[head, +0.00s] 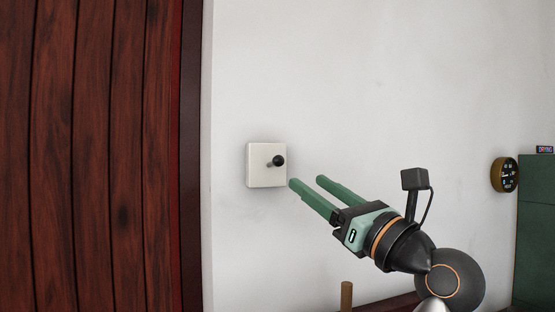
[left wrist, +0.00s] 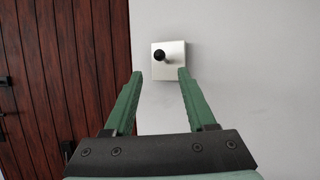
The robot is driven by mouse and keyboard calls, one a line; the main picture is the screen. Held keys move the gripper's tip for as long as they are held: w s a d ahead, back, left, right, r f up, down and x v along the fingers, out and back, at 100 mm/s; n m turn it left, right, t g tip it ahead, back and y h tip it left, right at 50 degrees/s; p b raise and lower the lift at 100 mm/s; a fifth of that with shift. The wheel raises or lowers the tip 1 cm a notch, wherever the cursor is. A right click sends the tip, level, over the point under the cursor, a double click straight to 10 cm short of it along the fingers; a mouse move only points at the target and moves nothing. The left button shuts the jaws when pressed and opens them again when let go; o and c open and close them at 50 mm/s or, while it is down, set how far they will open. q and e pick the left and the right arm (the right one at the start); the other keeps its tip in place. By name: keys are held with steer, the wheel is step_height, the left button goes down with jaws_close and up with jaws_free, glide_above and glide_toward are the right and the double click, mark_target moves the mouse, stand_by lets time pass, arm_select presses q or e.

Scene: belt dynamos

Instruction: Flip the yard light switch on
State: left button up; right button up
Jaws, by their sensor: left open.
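The light switch is a white square plate (head: 256,172) on the pale wall, with a short lever ending in a round black knob (head: 279,160). The lever sticks out from the plate; I cannot tell whether it is set on or off. My left gripper (head: 307,182) is open and empty, to the right of and slightly below the switch in the head view, apart from it. In the left wrist view, the plate (left wrist: 175,67) and knob (left wrist: 159,56) show just beyond the gap between the open fingertips (left wrist: 160,74). My right gripper is not in view.
A dark red plank door (head: 95,150) with its frame stands left of the switch. A round black dial (head: 505,174) and a green cabinet (head: 535,230) under a "DRYING" label (head: 545,150) are at the far right. A brown post (head: 346,296) rises at the bottom. The wall around the switch is clear.

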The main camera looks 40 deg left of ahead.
mark_target(282, 164)
arm_select(q)
steer(key=p+x, duration=0.2)
steer(key=x, duration=0.8)
steer(key=shift+a+r+p, duration=0.2)
steer(key=shift+a+p, duration=0.15)
steer(key=shift+p, duration=0.05)
jaws_close()
